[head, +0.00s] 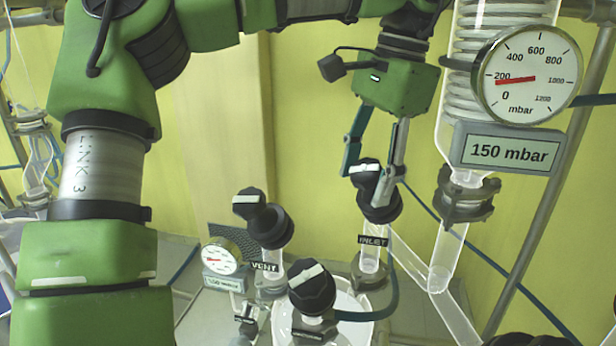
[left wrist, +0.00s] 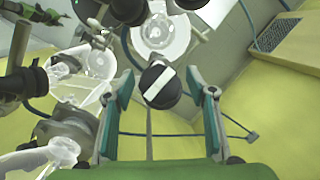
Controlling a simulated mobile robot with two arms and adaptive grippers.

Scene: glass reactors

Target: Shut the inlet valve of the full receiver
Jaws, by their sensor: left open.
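The inlet valve has a black knob with a white bar (head: 379,200), above a tag reading INLET (head: 373,240). The bar lies nearly crosswise in the head view and slants up to the right on the knob (left wrist: 160,85) in the left wrist view. My left gripper (head: 370,170) is open, its fingers pointing down at the knob. In the left wrist view the knob shows between the spread fingers (left wrist: 161,92), with a gap on each side. The glass receiver (head: 352,302) is below, partly hidden; its fill level is unclear. My right gripper is not in view.
A VENT knob (head: 263,219) stands left of the inlet, and another black knob (head: 312,287) in front. A large gauge (head: 526,75) with a 150 mbar display (head: 506,149) and glass tubing (head: 447,255) are on the right. A small gauge (head: 221,256) stands left.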

